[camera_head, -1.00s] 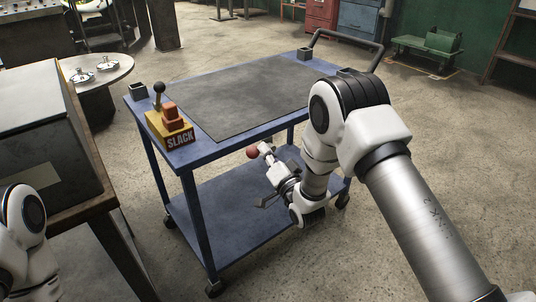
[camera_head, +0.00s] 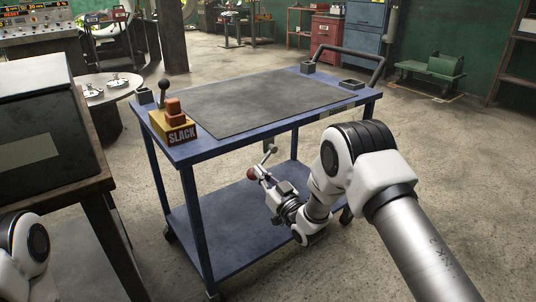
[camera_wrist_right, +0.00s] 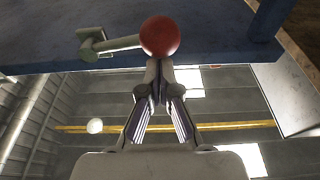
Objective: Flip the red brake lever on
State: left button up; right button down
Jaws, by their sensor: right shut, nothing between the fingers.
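The red ball knob (camera_head: 252,174) of the brake lever sits below the front edge of the blue cart's top. Its pale stem (camera_head: 267,157) runs up to the cart's edge. My right gripper (camera_head: 262,174) is shut and empty, with its tips close against the ball. In the right wrist view, the red ball (camera_wrist_right: 160,36) is just beyond the closed fingertips (camera_wrist_right: 159,70); I cannot tell whether they touch. There the stem (camera_wrist_right: 118,44) leads left to a greenish bracket (camera_wrist_right: 91,44) on the cart. My left gripper is out of view.
The blue cart (camera_head: 187,152) has a dark mat (camera_head: 265,100) on top and a lower shelf (camera_head: 240,215). A yellow box (camera_head: 160,122) marked SLACK, with a black-knobbed stick and orange part, stands at its left corner. A dark-topped bench (camera_head: 62,196) stands at left.

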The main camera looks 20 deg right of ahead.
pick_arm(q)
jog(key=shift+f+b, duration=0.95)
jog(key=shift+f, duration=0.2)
pick_arm(e)
jog(key=shift+w+d+f+n+g+y, duration=0.1)
jog(key=shift+d+f+n+g+y, duration=0.15)
jog(key=shift+f+n, duration=0.7)
jog(key=shift+w+d+f+n+g+y, duration=0.15)
jog(key=shift+d+f+n, duration=0.15)
jog(key=shift+f+n, duration=0.6)
jog(key=shift+s, duration=0.1)
